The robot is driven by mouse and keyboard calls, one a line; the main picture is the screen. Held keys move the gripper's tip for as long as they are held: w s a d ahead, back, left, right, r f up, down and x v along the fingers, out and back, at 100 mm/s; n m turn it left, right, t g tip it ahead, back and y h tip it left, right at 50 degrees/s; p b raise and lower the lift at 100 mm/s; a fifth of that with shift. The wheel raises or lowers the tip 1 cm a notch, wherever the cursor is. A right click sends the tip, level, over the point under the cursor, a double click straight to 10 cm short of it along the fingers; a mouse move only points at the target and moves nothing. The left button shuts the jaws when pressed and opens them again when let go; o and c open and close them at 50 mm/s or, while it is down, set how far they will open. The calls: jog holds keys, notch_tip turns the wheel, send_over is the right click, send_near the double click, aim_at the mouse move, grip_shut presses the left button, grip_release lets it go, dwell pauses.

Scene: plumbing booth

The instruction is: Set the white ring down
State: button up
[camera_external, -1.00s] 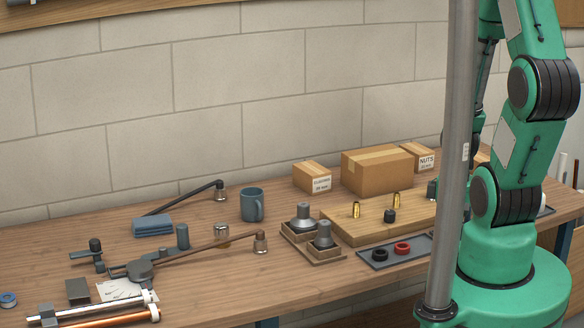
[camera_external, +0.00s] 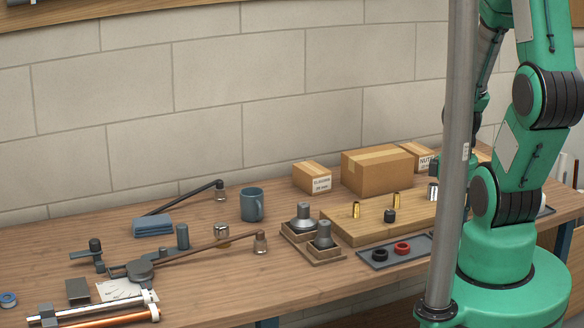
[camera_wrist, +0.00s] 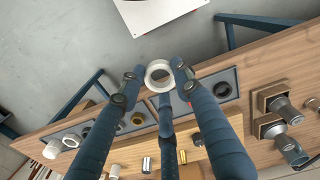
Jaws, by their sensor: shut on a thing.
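The white ring (camera_wrist: 159,64) shows in the wrist view, gripped between the fingertips of my gripper (camera_wrist: 160,77). Its hole faces the camera. The ring's height above what lies below it is hard to judge. A dark grey tray (camera_wrist: 203,105) lies beyond the right finger, with a black ring (camera_wrist: 222,90) in it. Another dark tray, partly covered by the left finger, holds pale, dark and brass-coloured rings (camera_wrist: 137,118). In the external view the ring and the fingertips are hidden behind the pole and my arm.
In the external view, a wooden board (camera_external: 345,229) with brass fittings stands behind the grey tray (camera_external: 375,262) with black and red rings. Cardboard boxes (camera_external: 376,170) stand at the back. Grey fittings (camera_external: 323,236) sit in wooden holders left of the tray.

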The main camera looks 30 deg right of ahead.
notch_tip(320, 180, up, 4)
jog(key=w+a+r, duration=0.2)
jog(key=w, duration=1.3)
jog(key=w+a+r, duration=0.2)
jog(key=w+a, duration=0.1)
jog(key=w, duration=1.2)
jog(key=w+a+f+n+b, duration=0.1)
jog(key=w+a+f, duration=0.1)
jog(key=w+a, duration=0.7)
jog(key=w+a+f, duration=0.2)
jog(key=w+a, duration=0.2)
jog(key=w, duration=0.8)
jog(key=shift+f, duration=2.4)
jog(key=shift+f+b, duration=0.5)
jog(key=shift+f, duration=2.6)
